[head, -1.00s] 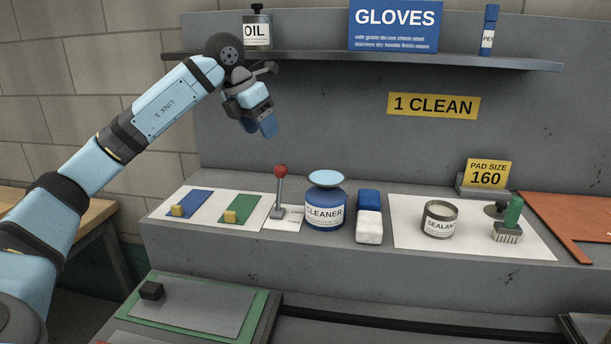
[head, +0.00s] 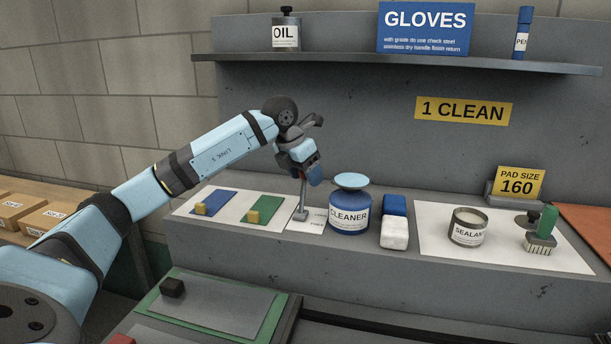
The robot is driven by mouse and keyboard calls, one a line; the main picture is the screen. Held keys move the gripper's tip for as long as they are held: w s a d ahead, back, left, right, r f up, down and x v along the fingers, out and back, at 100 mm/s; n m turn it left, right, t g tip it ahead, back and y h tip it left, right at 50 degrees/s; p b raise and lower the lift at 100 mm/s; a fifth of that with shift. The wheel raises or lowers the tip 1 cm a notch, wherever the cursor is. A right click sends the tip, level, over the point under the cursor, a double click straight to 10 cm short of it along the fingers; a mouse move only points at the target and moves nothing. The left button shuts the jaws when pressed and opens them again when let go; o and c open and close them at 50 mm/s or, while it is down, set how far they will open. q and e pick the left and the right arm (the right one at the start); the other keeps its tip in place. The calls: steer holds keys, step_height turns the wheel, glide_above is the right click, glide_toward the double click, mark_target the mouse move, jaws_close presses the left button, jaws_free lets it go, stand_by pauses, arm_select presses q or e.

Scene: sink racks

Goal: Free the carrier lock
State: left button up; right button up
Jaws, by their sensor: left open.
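A grey lever (head: 302,202) stands on a small base on the ledge, between the green pad and the cleaner tin. A small white card (head: 318,222) lies beside it; its print is too small to read. My left gripper (head: 315,176) is open and points down at the top of the lever. The lever's red knob is hidden behind the gripper, so I cannot tell whether the fingers touch it. My right gripper is out of view.
The blue cleaner tin (head: 350,215) with its pale lid stands close right of the lever. A blue pad (head: 215,203) and a green pad (head: 272,209) with yellow blocks lie to the left. A shelf (head: 400,59) runs above.

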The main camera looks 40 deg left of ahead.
arm_select(q)
jaws_close()
stand_by(0.3)
